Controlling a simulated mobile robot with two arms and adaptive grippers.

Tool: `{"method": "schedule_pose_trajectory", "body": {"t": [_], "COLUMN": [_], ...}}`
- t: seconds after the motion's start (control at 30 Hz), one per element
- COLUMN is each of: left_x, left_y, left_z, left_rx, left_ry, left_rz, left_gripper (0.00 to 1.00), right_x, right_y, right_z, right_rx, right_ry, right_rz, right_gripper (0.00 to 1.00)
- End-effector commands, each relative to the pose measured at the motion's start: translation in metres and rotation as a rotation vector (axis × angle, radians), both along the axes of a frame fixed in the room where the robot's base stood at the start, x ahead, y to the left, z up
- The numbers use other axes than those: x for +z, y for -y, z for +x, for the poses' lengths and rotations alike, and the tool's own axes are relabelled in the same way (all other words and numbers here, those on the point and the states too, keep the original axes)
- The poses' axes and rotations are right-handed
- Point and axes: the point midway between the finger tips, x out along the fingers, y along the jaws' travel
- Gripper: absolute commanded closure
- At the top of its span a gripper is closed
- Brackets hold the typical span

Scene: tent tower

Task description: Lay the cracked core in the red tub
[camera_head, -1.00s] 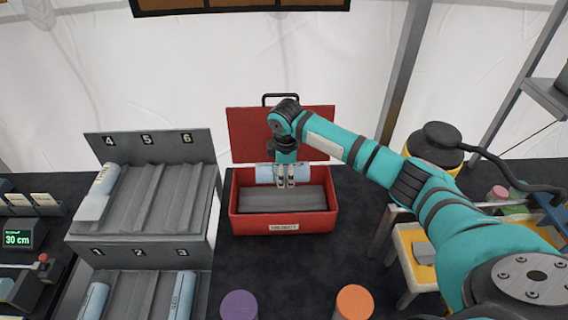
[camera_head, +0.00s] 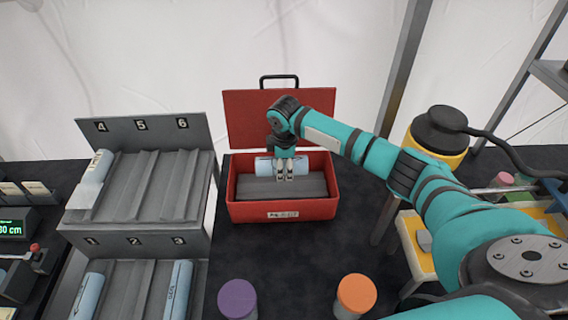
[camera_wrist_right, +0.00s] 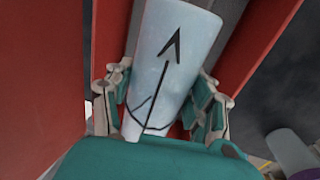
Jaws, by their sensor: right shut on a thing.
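The cracked core (camera_head: 264,167) is a pale blue cylinder lying crosswise at the back of the open red tub (camera_head: 250,211). In the right wrist view the core (camera_wrist_right: 190,40) shows a black arrow and a dark crack line near the jaws. My right gripper (camera_head: 286,177) points down into the tub and is shut on the core's middle. Its fingers also flank the core in the right wrist view (camera_wrist_right: 163,88). The grey ridged insert (camera_head: 284,188) lies in front of the core. Whether the core touches the tub's floor is hidden. My left gripper is out of view.
The tub's raised lid (camera_head: 245,118) stands behind the gripper. A grey numbered rack (camera_head: 150,185) with several pale cores is to the left. A purple-topped cylinder (camera_head: 238,298) and an orange-topped one (camera_head: 356,294) stand in front. The dark table between is clear.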

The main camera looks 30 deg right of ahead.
Motion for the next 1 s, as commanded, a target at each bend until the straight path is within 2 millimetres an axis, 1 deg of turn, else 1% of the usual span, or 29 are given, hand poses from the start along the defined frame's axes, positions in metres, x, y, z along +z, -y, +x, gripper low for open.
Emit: {"method": "schedule_pose_trajectory", "body": {"t": [0.03,0.1,0.2,0.8,1.0], "left_x": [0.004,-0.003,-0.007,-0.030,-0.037], "left_y": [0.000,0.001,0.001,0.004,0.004], "left_z": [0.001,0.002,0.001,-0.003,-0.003], "left_rx": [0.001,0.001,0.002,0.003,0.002], "left_ry": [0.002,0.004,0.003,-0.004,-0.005], "left_rz": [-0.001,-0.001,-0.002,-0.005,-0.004], "left_gripper": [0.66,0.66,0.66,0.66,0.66], "right_x": [0.001,-0.008,-0.016,-0.064,-0.076], "right_y": [0.000,0.000,-0.001,0.000,-0.001], "right_z": [0.000,0.000,0.000,0.000,0.001], "right_rx": [-0.001,0.000,0.000,0.000,0.001], "right_ry": [0.001,0.001,0.001,0.000,0.003], "right_rz": [0.002,0.002,0.002,0.001,0.001], "right_gripper": [0.94,0.94,0.94,0.94,0.94]}}
